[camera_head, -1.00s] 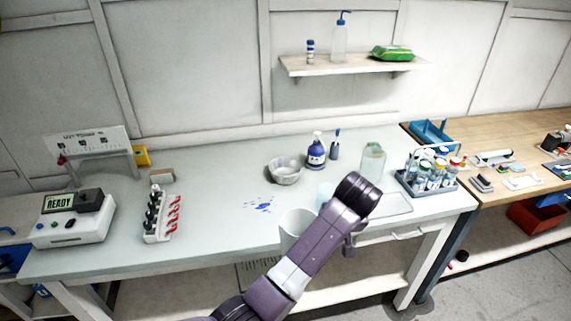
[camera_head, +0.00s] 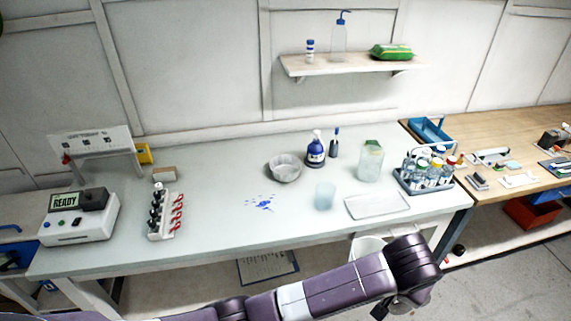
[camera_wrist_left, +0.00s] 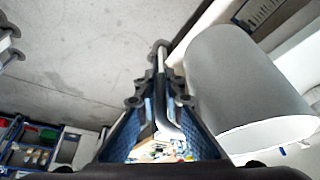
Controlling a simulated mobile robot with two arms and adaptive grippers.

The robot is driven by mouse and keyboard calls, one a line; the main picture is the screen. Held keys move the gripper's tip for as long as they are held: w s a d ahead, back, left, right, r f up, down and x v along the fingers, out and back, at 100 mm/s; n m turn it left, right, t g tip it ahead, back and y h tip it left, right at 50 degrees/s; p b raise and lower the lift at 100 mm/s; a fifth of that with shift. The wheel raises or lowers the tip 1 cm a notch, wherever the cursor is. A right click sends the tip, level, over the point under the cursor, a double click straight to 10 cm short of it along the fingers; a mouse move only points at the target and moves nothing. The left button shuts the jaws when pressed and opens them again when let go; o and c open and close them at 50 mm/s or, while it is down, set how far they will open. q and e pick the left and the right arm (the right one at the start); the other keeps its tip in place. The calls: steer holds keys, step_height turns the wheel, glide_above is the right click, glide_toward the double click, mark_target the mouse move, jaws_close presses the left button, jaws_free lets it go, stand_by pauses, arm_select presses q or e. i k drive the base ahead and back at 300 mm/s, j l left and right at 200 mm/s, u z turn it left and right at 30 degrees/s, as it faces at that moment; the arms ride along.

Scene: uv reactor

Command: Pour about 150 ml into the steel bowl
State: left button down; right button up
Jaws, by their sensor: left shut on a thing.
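The steel bowl (camera_head: 284,172) stands on the white bench, left of the blue spray bottle; its inside looks grey, and I cannot tell whether it holds liquid. My left gripper (camera_wrist_left: 160,100) is shut on the handle of a pale grey jug (camera_wrist_left: 240,85). In the head view the jug (camera_head: 366,246) shows only in part behind my left arm, at the bench's front edge, to the right of and nearer than the bowl. The jug's contents are hidden. My left gripper's fingers are mostly hidden in the head view. My right gripper is not in view.
A clear jar (camera_head: 370,163) and a bottle rack (camera_head: 427,178) stand at right. The spray bottle (camera_head: 315,152) is close beside the bowl. Blue spots (camera_head: 262,203) mark the bench.

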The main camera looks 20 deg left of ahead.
mark_target(284, 169)
steer(key=i+j, duration=1.25)
